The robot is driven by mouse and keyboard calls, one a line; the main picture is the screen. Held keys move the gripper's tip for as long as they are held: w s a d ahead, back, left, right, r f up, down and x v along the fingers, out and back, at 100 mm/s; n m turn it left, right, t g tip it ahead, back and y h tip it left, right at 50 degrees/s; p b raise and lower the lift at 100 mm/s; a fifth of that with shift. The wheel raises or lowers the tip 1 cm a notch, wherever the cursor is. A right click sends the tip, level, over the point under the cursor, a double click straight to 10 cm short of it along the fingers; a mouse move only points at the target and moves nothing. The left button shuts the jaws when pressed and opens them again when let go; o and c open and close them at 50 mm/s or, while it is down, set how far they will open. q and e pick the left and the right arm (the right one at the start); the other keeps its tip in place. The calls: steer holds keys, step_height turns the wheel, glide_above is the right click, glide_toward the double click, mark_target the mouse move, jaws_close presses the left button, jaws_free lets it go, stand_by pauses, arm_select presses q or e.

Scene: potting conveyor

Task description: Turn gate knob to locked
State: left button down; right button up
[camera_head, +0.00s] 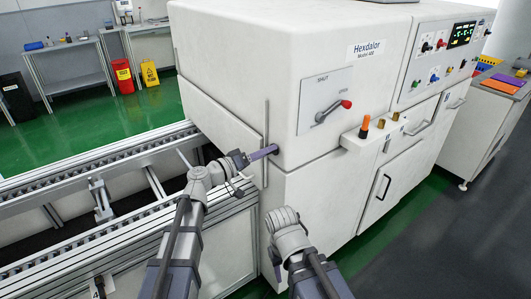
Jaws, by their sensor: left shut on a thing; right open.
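A lever with a red knob (346,104) sits on a grey plate (324,98) on the near face of the white machine. Its arm slants from a pivot at lower left up to the red end.
A conveyor (98,166) with metal rails runs to the left. A vertical bar (266,142) stands at the machine's corner. A ledge (372,138) with an orange-topped item and brass-coloured pieces juts out below right of the lever. The space before the lever plate is clear.

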arm_select(q)
steer(key=shift+f+n, duration=0.1)
steer(key=shift+n, duration=4.1)
steer(key=shift+c, duration=1.8)
jaws_free()
steer(key=v, duration=0.7)
steer(key=shift+s+a, duration=0.2)
steer(key=shift+a, duration=0.15)
